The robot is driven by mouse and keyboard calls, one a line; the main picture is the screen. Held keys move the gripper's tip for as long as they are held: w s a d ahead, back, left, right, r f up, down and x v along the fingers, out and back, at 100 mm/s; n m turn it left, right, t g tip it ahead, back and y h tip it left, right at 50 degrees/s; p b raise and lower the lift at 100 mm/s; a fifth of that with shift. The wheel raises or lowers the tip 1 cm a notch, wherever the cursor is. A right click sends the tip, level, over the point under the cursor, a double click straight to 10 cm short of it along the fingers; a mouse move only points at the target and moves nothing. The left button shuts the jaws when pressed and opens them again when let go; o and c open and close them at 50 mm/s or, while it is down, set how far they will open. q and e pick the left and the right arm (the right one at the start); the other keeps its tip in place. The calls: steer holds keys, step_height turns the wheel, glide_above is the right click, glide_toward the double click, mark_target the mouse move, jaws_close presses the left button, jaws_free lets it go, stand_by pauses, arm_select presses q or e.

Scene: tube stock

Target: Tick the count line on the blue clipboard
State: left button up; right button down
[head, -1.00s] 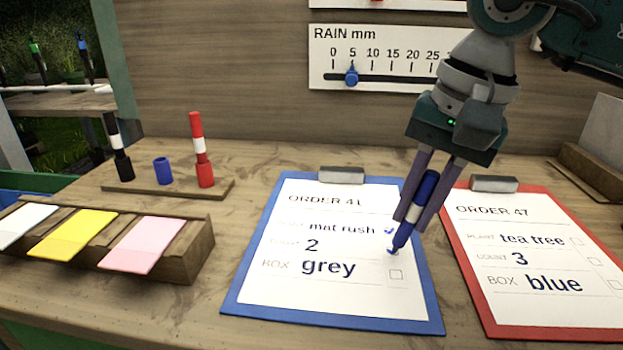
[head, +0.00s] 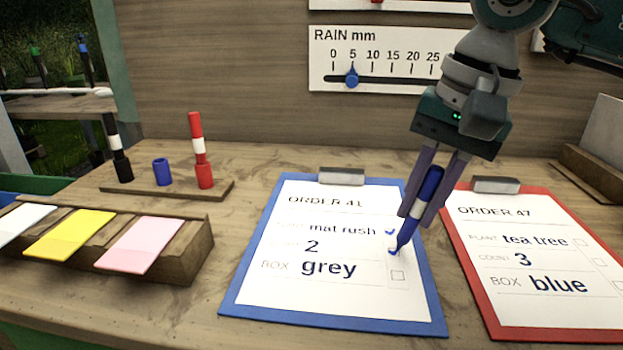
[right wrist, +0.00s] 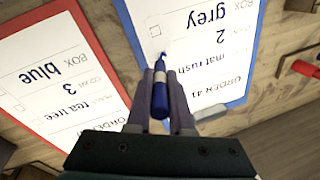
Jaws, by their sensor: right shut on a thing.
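The blue clipboard (head: 232,302) lies on the bench with the ORDER 41 sheet (head: 310,285). Its lines read mat rush, count 2 and box grey. A blue tick shows at the right end of the mat rush line. My right gripper (head: 413,215) is shut on a blue marker (head: 428,185), tilted with its tip down at the right end of the count line. Blue ink shows at the tip, and the count box is mostly hidden by it. The box line's square is empty. The right wrist view also shows the marker (right wrist: 160,92) and blue ink by its tip.
A red clipboard (head: 480,312) with ORDER 47 lies close on the right. A wooden pen stand (head: 215,188) holds black and red markers and a blue cap (head: 162,171). A card rack (head: 190,262) stands at the left front.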

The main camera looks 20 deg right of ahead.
mark_target(431, 168)
steer(key=shift+w+p+v, duration=0.15)
steer(key=shift+p+v, duration=0.3)
steer(key=shift+v, duration=0.3)
steer(key=shift+w+p+v, duration=0.15)
steer(key=shift+p+v, duration=0.3)
steer(key=shift+v, duration=0.3)
arm_select(q)
steer(key=shift+a+r, duration=0.1)
steer(key=shift+r, duration=0.8)
arm_select(e)
steer(key=shift+a, duration=0.15)
steer(key=shift+a, duration=0.1)
